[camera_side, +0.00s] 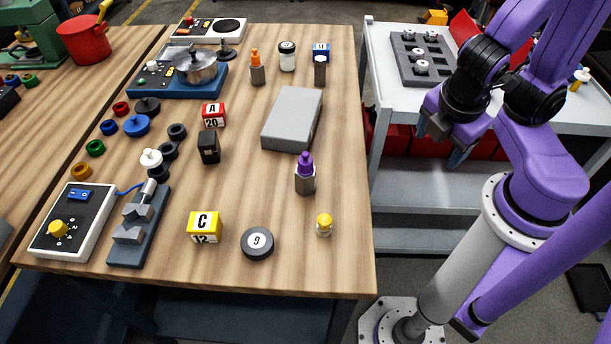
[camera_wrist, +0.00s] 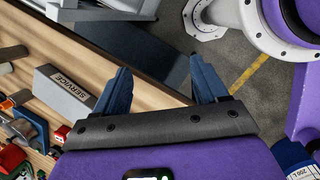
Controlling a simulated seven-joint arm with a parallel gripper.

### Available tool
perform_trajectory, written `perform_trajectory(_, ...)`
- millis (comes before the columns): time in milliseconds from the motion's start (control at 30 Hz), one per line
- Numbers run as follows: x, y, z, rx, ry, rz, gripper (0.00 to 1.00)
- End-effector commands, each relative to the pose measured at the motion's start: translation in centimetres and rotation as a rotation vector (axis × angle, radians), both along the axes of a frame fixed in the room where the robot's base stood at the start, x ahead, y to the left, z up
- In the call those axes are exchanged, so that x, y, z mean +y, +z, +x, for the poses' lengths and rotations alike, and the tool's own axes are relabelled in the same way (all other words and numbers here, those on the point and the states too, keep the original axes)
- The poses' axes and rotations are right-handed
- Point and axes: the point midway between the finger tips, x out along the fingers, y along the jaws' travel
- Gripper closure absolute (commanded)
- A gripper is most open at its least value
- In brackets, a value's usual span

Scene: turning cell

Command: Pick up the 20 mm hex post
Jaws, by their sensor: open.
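Several small grey posts stand upright on the wooden table. One has a purple top (camera_side: 305,180) and stands right of centre. My gripper (camera_side: 440,143) is beyond the table's right edge, in front of the white cart, apart from all the posts. In the wrist view its blue fingers (camera_wrist: 160,66) are spread with nothing between them.
A grey block (camera_side: 292,119), labelled SERVICE in the wrist view (camera_wrist: 68,92), lies behind the purple-topped post. The cart (camera_side: 480,112) is right.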

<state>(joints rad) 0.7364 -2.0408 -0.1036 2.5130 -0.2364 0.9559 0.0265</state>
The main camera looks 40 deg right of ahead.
Motion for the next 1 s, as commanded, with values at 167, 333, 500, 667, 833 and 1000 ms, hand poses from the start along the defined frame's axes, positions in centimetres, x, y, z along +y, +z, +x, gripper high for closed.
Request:
perform_trajectory(167,1.0,-2.2,2.0,-0.126,0.403,-0.295,0.28)
perform_trajectory(333,3.9,-3.5,3.8,-0.282,0.796,-0.525,0.28)
perform_trajectory(500,8.4,-4.6,4.3,-0.457,1.189,-0.710,0.28)
perform_trajectory(667,11.9,-5.7,3.6,-0.585,1.467,-0.816,0.28)
perform_trajectory(833,13.7,-6.3,2.9,-0.648,1.603,-0.858,0.28)
perform_trajectory(1000,14.0,-6.8,3.9,-0.654,1.614,-0.866,0.28)
